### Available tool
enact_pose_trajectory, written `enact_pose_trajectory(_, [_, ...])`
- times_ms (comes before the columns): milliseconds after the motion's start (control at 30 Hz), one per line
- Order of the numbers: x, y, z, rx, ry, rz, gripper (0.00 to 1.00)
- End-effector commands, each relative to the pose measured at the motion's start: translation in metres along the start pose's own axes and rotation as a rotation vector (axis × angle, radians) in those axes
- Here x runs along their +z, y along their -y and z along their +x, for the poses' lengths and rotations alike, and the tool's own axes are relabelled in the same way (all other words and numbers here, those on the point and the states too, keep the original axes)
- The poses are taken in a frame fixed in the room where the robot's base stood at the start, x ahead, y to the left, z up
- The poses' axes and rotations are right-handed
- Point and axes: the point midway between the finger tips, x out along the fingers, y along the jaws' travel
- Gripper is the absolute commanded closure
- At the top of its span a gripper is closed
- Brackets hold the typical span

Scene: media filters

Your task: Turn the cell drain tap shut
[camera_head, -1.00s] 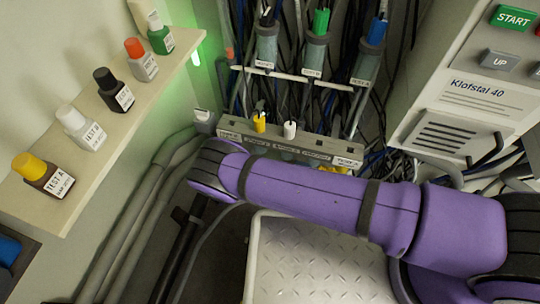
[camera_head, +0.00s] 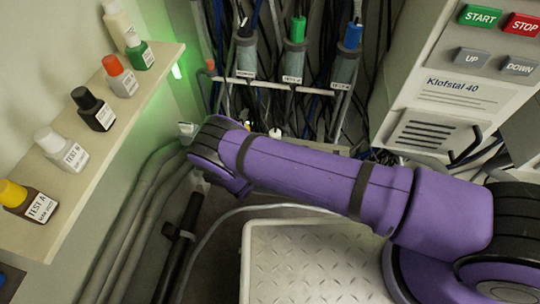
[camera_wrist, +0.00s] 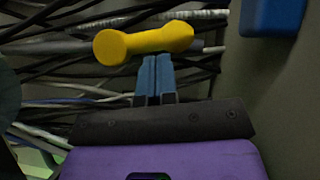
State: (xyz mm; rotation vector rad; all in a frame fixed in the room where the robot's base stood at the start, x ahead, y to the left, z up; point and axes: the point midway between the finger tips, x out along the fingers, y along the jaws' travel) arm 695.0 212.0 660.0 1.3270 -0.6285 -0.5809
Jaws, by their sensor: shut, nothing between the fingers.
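A yellow handle (camera_wrist: 143,43), which looks like the tap, lies across the upper middle of the wrist view, with a rounded knob at its left end. My gripper (camera_wrist: 155,62) has its two blue fingers shut together with nothing between them. The fingertips point at the handle from just below its middle; I cannot tell whether they touch it. In the head view my purple arm stretches across the middle, and the gripper and the yellow handle are hidden.
Dark and grey cables (camera_wrist: 60,50) run behind the handle. A blue block (camera_wrist: 272,16) is at upper right. Labelled tubes (camera_head: 293,62) hang in a rack behind my arm. A shelf of bottles (camera_head: 95,108) is at left, a control box (camera_head: 455,95) at right. A metal plate (camera_head: 315,260) lies in front.

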Motion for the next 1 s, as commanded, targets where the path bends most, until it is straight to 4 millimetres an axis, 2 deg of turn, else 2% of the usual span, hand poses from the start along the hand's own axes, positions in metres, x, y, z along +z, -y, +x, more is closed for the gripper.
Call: enact_pose_trajectory(1000, [0.0073, 0.0059, 0.0044, 0.001, 0.0, -0.003, 1.0])
